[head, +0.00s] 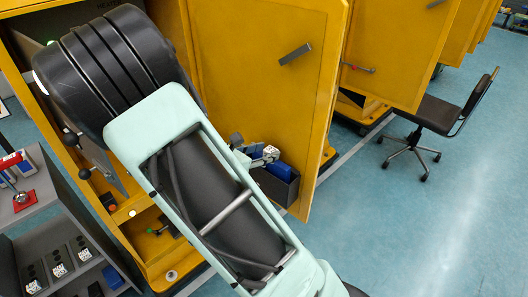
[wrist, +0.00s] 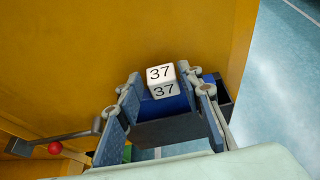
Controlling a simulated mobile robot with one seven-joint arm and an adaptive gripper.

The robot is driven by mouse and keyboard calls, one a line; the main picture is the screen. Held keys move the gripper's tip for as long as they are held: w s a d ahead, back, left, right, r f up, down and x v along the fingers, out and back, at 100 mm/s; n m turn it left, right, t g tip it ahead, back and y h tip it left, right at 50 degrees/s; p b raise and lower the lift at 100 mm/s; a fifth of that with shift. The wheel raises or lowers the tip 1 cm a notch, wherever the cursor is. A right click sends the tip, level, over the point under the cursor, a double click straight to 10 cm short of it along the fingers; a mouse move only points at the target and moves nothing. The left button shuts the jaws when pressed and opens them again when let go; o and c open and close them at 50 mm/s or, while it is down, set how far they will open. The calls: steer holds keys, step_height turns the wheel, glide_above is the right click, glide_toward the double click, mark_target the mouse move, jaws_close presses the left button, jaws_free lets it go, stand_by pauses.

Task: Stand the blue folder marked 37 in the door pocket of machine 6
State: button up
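The blue folder (wrist: 172,105) has a white block marked 37 (wrist: 160,80) on top, between my fingers in the wrist view. Gaps show between the block and both fingers. In the head view the white block (head: 270,153) is at the dark door pocket (head: 285,188), low on the open yellow door (head: 262,80). Blue shows inside the pocket, and the folder's lower part is hidden by its front wall. My gripper (wrist: 161,76) is open around the folder's top, fingers well apart. Whether a finger touches the folder's blue body cannot be told.
A grey door handle (head: 295,54) is higher on the door. A lever with a red knob (wrist: 55,148) is left of my gripper. A grey shelf (head: 60,235) with marked items stands at the left. An office chair (head: 440,115) stands on the open blue floor at the right.

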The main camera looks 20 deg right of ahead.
steer(key=shift+o, duration=1.1)
steer(key=v, duration=1.2)
